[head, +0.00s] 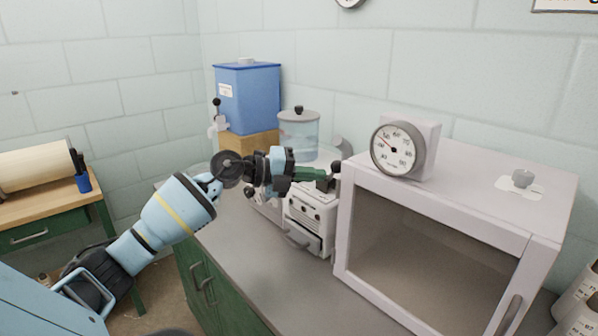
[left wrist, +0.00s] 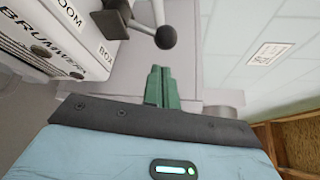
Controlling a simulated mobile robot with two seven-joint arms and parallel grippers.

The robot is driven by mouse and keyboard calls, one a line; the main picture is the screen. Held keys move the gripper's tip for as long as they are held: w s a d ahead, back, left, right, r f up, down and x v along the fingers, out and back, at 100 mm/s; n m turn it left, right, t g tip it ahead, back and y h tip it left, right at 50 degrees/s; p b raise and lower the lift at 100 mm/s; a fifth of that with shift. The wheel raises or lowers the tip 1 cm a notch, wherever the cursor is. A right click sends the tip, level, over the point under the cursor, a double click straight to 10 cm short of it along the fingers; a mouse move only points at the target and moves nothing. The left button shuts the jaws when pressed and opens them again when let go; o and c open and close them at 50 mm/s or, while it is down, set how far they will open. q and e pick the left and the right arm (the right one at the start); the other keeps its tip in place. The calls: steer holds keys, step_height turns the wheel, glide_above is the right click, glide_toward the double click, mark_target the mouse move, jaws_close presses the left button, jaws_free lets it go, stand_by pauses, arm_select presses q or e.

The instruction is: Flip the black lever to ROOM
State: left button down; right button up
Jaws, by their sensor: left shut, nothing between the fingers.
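The black lever (left wrist: 143,28) is in the left wrist view, with a round black knob (left wrist: 165,38) at the end of its arm. It is beside a white box (left wrist: 52,45) marked "OOM" (its start cut off) and "BOX". In the head view this white box (head: 311,216) stands on the counter, and a black knob (head: 336,167) shows above it, just beyond the fingertips. My left gripper (head: 320,174) is shut and empty. Its green fingers (left wrist: 158,75) point at the knob, with a small gap seeming to remain. My right gripper is out of view.
A large white cabinet with a glass door (head: 430,240) stands close on the right, with a dial gauge (head: 397,148) on top. Behind are a blue tank (head: 249,98) and a glass jar (head: 298,135). The grey counter (head: 235,262) is clear in front.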

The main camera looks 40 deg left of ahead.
mark_target(335, 163)
arm_select(q)
steer(key=shift+p+x, duration=0.3)
steer(key=shift+x, duration=2.15)
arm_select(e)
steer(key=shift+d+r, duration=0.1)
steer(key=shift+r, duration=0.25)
